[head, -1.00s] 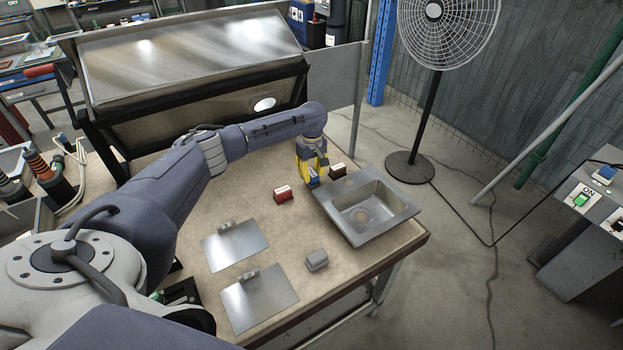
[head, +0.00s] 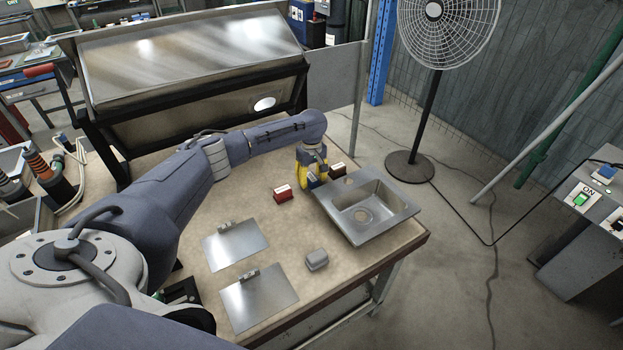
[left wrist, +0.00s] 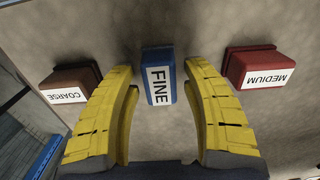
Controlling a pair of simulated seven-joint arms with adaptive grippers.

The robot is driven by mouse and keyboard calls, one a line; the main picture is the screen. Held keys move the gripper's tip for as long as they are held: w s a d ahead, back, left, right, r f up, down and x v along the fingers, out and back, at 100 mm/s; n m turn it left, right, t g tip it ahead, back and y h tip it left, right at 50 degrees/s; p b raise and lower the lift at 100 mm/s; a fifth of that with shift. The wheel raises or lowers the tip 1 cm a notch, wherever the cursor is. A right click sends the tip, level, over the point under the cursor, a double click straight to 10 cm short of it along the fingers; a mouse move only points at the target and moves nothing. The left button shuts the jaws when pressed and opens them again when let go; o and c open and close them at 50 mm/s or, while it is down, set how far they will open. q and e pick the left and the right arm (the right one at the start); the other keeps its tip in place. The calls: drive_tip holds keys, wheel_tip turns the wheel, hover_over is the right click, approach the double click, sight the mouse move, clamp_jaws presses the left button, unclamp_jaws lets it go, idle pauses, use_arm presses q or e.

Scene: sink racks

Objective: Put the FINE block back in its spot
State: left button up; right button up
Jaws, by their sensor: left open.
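In the left wrist view, the blue FINE block (left wrist: 158,75) stands on the tabletop between the brown COARSE block (left wrist: 70,85) and the red MEDIUM block (left wrist: 260,68). My left gripper (left wrist: 160,88) is open, with one yellow finger on each side of the FINE block and a gap at both sides. In the head view, my left gripper (head: 311,178) is low over the table behind the sink's left corner, and it largely hides the FINE block. The MEDIUM block (head: 283,194) shows to its left and the COARSE block (head: 338,171) to its right. My right gripper is not in view.
A metal sink (head: 400,199) lies at the table's right edge, close to my left gripper. Two flat metal plates (head: 237,252) and a small grey block (head: 317,260) lie nearer. A black-framed metal cabinet (head: 190,60) stands at the back. The middle of the tabletop is bare.

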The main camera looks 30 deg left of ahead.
sight(311, 177)
use_arm(q)
drive_tip(key=shift+r, duration=0.15)
wheel_tip(311, 177, up, 12)
idle(0.5)
